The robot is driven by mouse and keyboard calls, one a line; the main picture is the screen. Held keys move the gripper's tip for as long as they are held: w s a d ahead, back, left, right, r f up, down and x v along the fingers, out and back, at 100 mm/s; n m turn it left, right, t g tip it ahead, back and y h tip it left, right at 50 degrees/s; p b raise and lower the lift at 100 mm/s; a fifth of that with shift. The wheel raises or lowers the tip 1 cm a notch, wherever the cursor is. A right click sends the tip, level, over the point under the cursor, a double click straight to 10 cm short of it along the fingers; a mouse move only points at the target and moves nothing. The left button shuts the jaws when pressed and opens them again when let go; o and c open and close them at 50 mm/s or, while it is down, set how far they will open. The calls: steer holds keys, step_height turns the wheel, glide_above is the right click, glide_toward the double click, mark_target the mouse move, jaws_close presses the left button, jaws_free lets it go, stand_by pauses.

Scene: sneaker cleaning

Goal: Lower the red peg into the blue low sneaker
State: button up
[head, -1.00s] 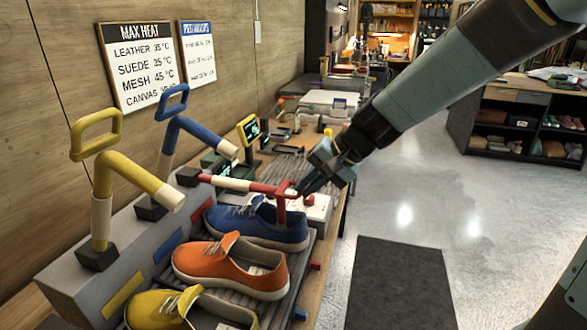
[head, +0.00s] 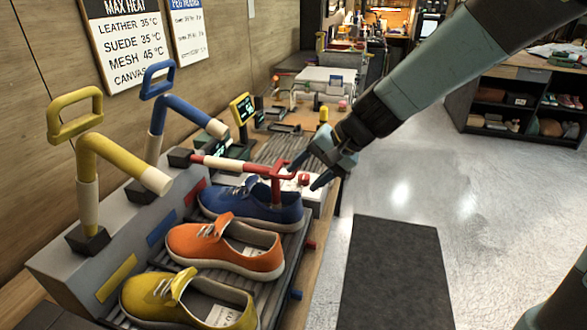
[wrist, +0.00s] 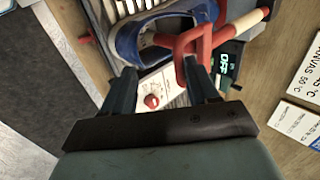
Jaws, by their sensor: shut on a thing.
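The red peg (head: 240,166) lies roughly level over the blue low sneaker (head: 242,203), on a dark hinge block at the rack. Its red handle loop (head: 276,183) is at the sneaker's heel opening; it also shows in the wrist view (wrist: 181,46). My gripper (head: 312,172) is right beside the handle, shut on it, though its fingers look spread. In the wrist view (wrist: 162,80), one finger is at the loop and the other is apart from it. The blue sneaker (wrist: 127,42) is partly cut off there. How deep the peg sits inside is hidden.
An orange sneaker (head: 215,250) and a yellow sneaker (head: 165,300) stand nearer on the slatted rack. The yellow peg (head: 110,160) and blue peg (head: 185,110) stand raised. A white box with a red knob (wrist: 152,98) is beyond the blue sneaker. Open floor is to the right.

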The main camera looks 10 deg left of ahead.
steer(key=shift+s+d+f, duration=0.1)
steer(key=shift+s+f, duration=0.05)
steer(key=shift+s, duration=0.05)
steer(key=v, duration=1.3)
steer(key=shift+r, duration=0.45)
steer(key=shift+w+d, duration=0.1)
steer(key=s+d+t+h, duration=0.2)
steer(key=s+d+h, duration=0.2)
steer(key=d, duration=0.7)
steer(key=s+d+n+t+h, duration=0.1)
steer(key=s+d+t+h, duration=0.2)
steer(key=s+d, duration=0.4)
steer(key=d, duration=0.4)
steer(key=shift+d+r+h, duration=0.3)
steer(key=shift+d+h, duration=0.05)
steer(key=shift+h, duration=0.05)
steer(key=shift+a, duration=0.1)
